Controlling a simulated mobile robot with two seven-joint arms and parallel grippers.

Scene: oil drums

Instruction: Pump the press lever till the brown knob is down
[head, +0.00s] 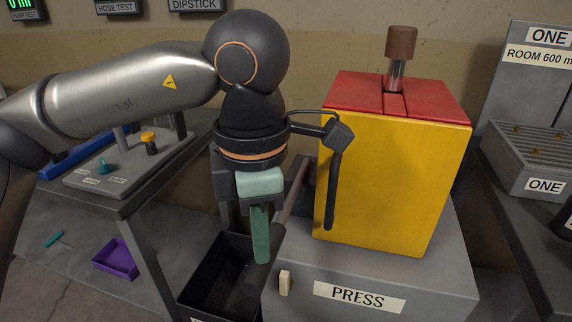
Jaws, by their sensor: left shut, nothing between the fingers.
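The press is a yellow box (395,185) with a red top (440,100), standing on a grey base labelled PRESS. The brown knob (401,42) stands well above the red top on a shiny metal rod. A dark grey bar (293,198), which looks like the press lever, slopes down and forward at the left side of the yellow box. My left gripper (261,250) points down just left of this bar, its green fingers shut and empty. I cannot tell whether the fingers touch the bar. Part of the bar is hidden behind my wrist. My right gripper is not in view.
A black open bin (222,275) lies below my left gripper. A cream switch (285,283) is on the base front. A grey bench with a panel (130,165) stands at the left, a purple tray (116,258) beneath. Grey units labelled ONE (545,185) stand at the right.

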